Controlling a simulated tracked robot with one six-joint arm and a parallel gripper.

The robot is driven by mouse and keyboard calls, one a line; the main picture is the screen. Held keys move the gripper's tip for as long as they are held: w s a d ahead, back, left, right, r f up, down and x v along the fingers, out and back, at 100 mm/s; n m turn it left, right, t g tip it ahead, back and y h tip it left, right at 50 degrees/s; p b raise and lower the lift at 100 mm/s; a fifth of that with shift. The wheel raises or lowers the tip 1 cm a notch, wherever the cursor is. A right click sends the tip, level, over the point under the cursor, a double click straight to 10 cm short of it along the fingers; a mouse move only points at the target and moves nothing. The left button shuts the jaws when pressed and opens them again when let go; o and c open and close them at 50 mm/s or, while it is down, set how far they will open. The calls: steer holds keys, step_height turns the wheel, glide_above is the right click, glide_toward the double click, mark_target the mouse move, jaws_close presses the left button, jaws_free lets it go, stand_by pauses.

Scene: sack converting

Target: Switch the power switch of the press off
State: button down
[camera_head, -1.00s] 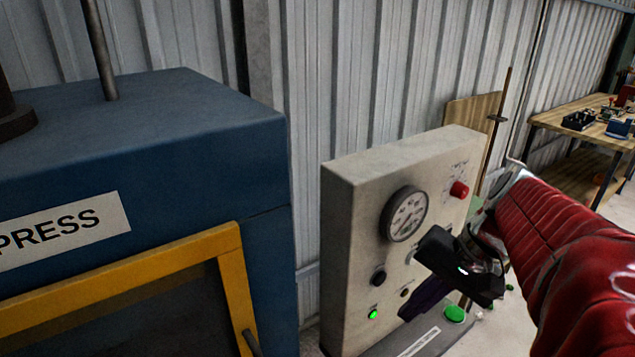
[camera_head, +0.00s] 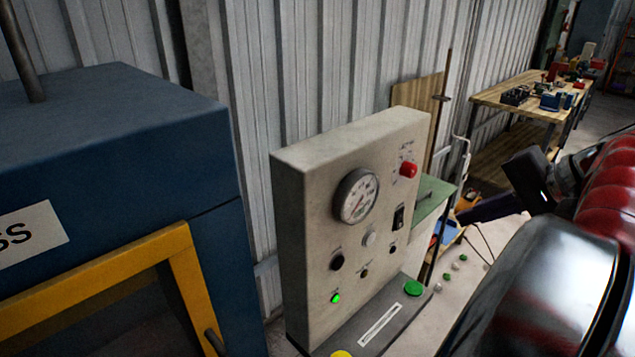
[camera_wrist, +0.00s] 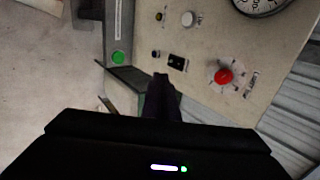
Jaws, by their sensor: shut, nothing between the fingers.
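The grey control panel (camera_head: 310,215) of the press stands in the middle of the head view. A black rocker switch (camera_head: 398,217) sits on its right side, below a red knob (camera_head: 408,169); their labels are too small to read. In the wrist view the rocker (camera_wrist: 177,62) and red knob (camera_wrist: 224,76) lie just beyond my fingertips. I cannot tell which way the rocker is tipped. A green lamp (camera_head: 336,298) at the panel's lower left is lit. My gripper (camera_head: 462,215) is shut and empty, right of the panel and apart from it.
The blue press (camera_head: 130,130) with its yellow-framed door (camera_head: 180,245) stands at left. A ledge with a green button (camera_head: 413,288) juts from the panel's foot. A gauge (camera_head: 356,196) and small knobs surround the rocker. A green-topped stand (camera_head: 432,197) is behind; a workbench (camera_head: 490,97) stands far right.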

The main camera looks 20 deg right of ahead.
steer(key=shift+f, duration=0.1)
glide_toward(400, 223)
step_height(400, 223, down, 5)
steer(key=w, duration=0.2)
steer(key=shift+w+a+f, duration=0.1)
steer(key=shift+w+a, duration=0.5)
steer(key=shift+w, duration=0.15)
steer(key=shift+w+f, duration=0.1)
steer(key=shift+w, duration=0.05)
stand_by(0.5)
steer(key=shift+r, duration=0.85)
